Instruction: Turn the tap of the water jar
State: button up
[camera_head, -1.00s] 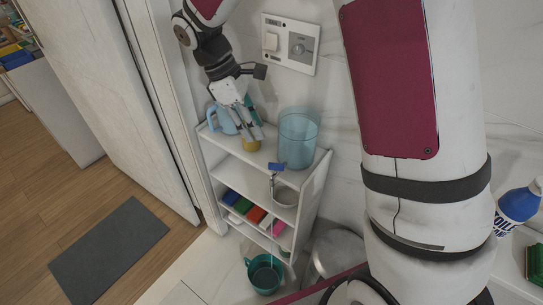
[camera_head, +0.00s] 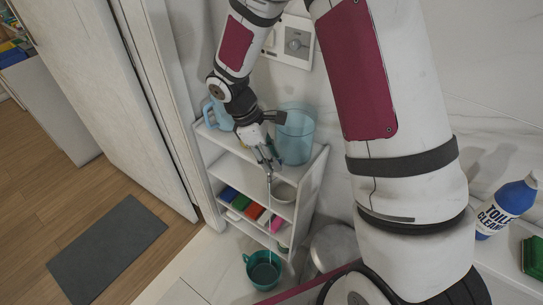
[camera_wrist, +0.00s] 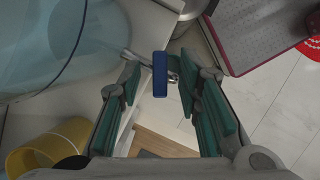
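The water jar (camera_head: 299,135) is a clear blue vessel on the top of a narrow white shelf. In the wrist view, its curved wall (camera_wrist: 60,45) fills the upper left. The tap has a blue handle (camera_wrist: 160,75) and a metal spout; the handle lies between my fingertips, closer to the left one. My gripper (camera_wrist: 158,88) is open, with teal pads on both sides of the handle. Whether either pad touches it I cannot tell. In the head view, my gripper (camera_head: 268,165) is in front of the jar's lower edge and hides most of the tap.
A light blue jug (camera_head: 217,113) stands left of the jar. A yellow cup (camera_wrist: 50,148) is low left in the wrist view. A teal cup (camera_head: 262,271) sits below on the floor, under a thin pale vertical line. A white door frame is close left.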

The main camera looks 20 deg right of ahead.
jog(key=shift+c, duration=0.6)
grip_shut()
jog(key=m, duration=0.2)
jog(key=m+g+y, duration=0.1)
jog(key=m, duration=0.2)
jog(key=shift+w+d+m+y, duration=0.1)
jog(key=shift+m+y, duration=0.2)
jog(key=shift+o, duration=0.6)
grip_release()
jog(key=shift+r, duration=0.1)
jog(key=v, duration=1.2)
jog(key=shift+w, duration=0.3)
